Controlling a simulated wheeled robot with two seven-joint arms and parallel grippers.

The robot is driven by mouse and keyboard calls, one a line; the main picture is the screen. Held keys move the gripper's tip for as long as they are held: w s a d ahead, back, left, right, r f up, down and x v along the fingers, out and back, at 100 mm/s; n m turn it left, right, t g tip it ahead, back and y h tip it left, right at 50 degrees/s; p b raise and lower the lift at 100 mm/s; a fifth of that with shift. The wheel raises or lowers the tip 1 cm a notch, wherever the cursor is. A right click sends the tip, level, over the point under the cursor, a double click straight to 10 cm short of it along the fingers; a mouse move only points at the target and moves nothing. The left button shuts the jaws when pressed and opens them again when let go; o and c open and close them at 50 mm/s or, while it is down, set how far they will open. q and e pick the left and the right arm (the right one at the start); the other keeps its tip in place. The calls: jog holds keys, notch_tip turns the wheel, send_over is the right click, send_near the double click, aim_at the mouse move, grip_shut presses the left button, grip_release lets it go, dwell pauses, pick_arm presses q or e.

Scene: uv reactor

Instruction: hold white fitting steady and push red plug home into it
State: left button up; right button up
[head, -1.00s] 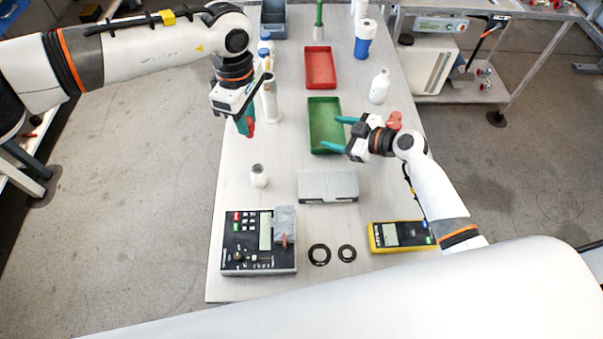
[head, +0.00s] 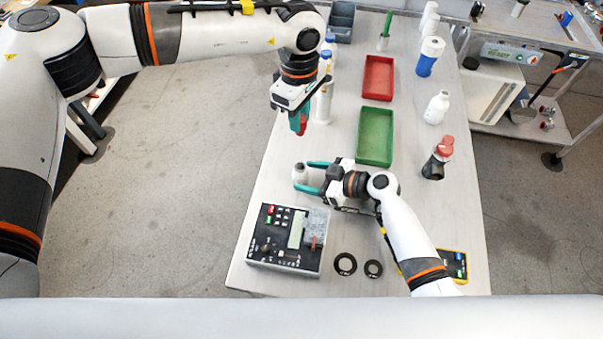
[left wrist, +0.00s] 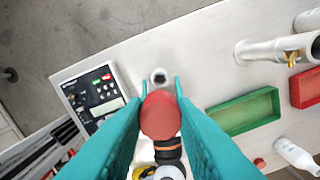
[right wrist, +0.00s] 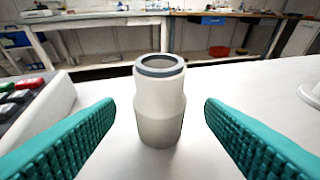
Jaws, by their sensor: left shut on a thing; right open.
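The white fitting (head: 299,173) stands upright on the table, with its dark-rimmed open top facing up. In the right wrist view the fitting (right wrist: 160,108) is centred between the teal fingers, with a gap on both sides. My right gripper (head: 306,176) is open, low over the table, with its fingertips on either side of the fitting. My left gripper (head: 299,118) is shut on the red plug (left wrist: 160,115) and holds it above the table, beyond the fitting. In the left wrist view the fitting (left wrist: 159,76) shows just past the plug.
A control box (head: 270,248) with a display stands near the fitting. Green (head: 361,157) and red (head: 365,92) trays lie farther back. Two black rings (head: 345,264) and a yellow meter (head: 457,264) are at the front. A red-topped dark part (head: 432,166) stands at the right.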

aim_at(300, 134)
jog(key=shift+x, duration=1.6)
jog(key=c, duration=1.1)
pick_arm(q)
jog(key=shift+m, duration=0.3)
jog(key=shift+f, duration=2.85)
